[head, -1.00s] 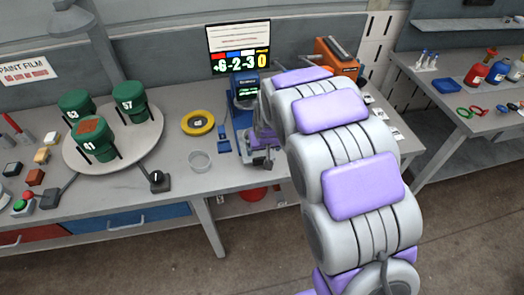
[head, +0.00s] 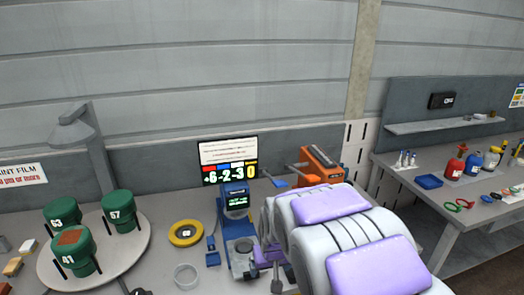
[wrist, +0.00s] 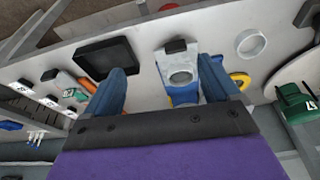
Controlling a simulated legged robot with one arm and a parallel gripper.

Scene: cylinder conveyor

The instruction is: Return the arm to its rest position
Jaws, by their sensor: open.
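My arm (head: 335,232), in grey and purple segments, fills the lower right of the head view and hides most of my gripper there. In the wrist view my gripper (wrist: 162,66) is open, its two blue fingers apart with nothing held between them. Beyond the fingers is the blue and white device (wrist: 180,78) on the bench, which also shows in the head view (head: 237,215) just left of my arm. The gap between fingers and device is hard to judge.
A round turntable (head: 128,242) with green numbered canisters stands at left. A yellow ring (head: 186,233) and a clear cup (head: 186,276) lie between it and the device. An orange machine (head: 319,165) is behind my arm. A second bench (head: 405,178) stands at right.

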